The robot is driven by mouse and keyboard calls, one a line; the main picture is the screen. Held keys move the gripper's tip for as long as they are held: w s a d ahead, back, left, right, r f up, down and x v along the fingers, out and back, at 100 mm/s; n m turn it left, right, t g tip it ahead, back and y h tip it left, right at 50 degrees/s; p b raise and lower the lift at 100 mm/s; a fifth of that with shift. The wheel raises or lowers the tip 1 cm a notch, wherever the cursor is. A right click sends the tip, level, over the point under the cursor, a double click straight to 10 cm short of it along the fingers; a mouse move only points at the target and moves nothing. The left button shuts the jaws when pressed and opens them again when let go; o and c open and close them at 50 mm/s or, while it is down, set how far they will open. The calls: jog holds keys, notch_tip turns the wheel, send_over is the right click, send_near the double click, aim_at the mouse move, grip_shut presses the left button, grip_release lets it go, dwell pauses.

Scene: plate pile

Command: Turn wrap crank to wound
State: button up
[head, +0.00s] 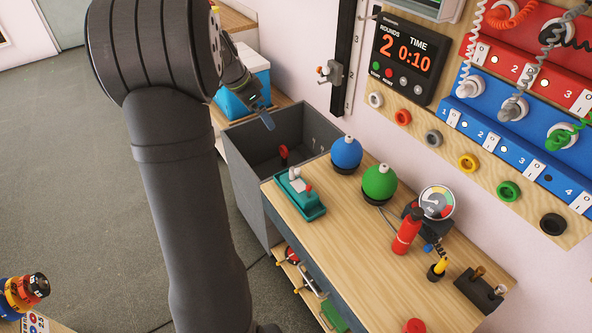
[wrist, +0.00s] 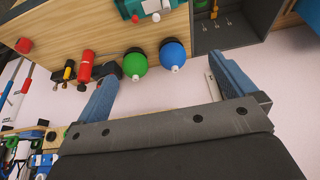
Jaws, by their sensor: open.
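No part is plainly marked as the wrap crank. A teal box (head: 300,198) with a white knob and a red knob sits on the wooden bench; it also shows at the top of the wrist view (wrist: 146,9). I cannot tell whether it carries the crank. A grey bracket (head: 331,73) with a small orange-and-white knob is on a black wall rail. My gripper (head: 262,112) is above the grey bin, apart from the bench and teal box. In the wrist view my gripper (wrist: 163,64) is open and empty, its blue-grey fingers wide apart. My arm covers much of the head view's left middle.
The grey bin (head: 262,200) stands left of the bench (head: 370,265). Blue (head: 346,152) and green (head: 379,183) balls, a gauge (head: 437,202) and a red cylinder (head: 407,232) crowd the bench's wall side. A timer (head: 403,58) and cord panels hang on the wall.

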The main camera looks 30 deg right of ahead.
jog(key=shift+a+r, duration=0.3)
jog(key=shift+r, duration=0.35)
